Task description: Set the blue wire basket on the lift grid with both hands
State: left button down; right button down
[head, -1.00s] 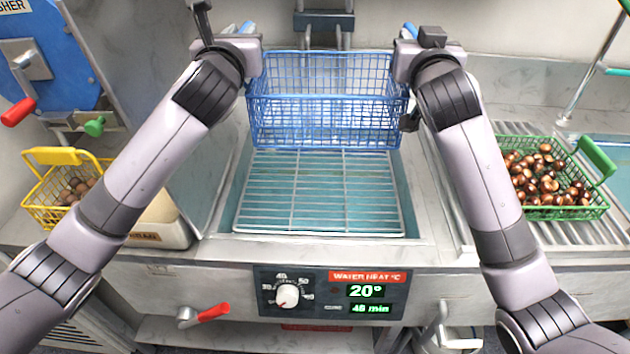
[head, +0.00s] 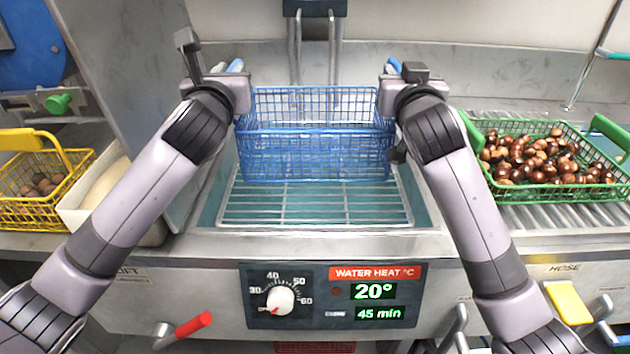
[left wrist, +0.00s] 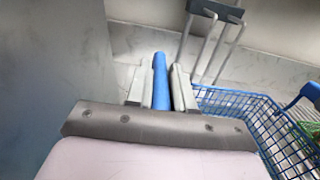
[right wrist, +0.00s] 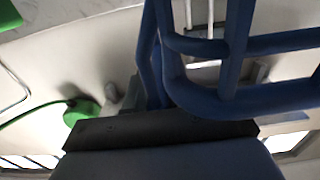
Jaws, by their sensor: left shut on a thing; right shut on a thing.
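The blue wire basket (head: 315,150) is held level between my two grippers, over the back part of the lift grid (head: 310,208) in the water basin. I cannot tell whether its bottom touches the grid. My left gripper (head: 236,72) is shut on the basket's left blue handle, which shows between the fingers in the left wrist view (left wrist: 161,82). My right gripper (head: 392,70) is shut on the right blue handle. In the right wrist view, blue basket bars (right wrist: 215,90) fill the middle and hide the fingertips.
A control panel (head: 330,295) with dial and display fronts the basin. A green basket (head: 545,192) of chestnuts stands on the right rack. A yellow basket (head: 45,212) and a pale bin (head: 75,210) are at left. A bracket with grey bars (head: 315,8) rises behind.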

pick_arm(q)
jog(key=shift+f, duration=0.15)
dwell(0.3)
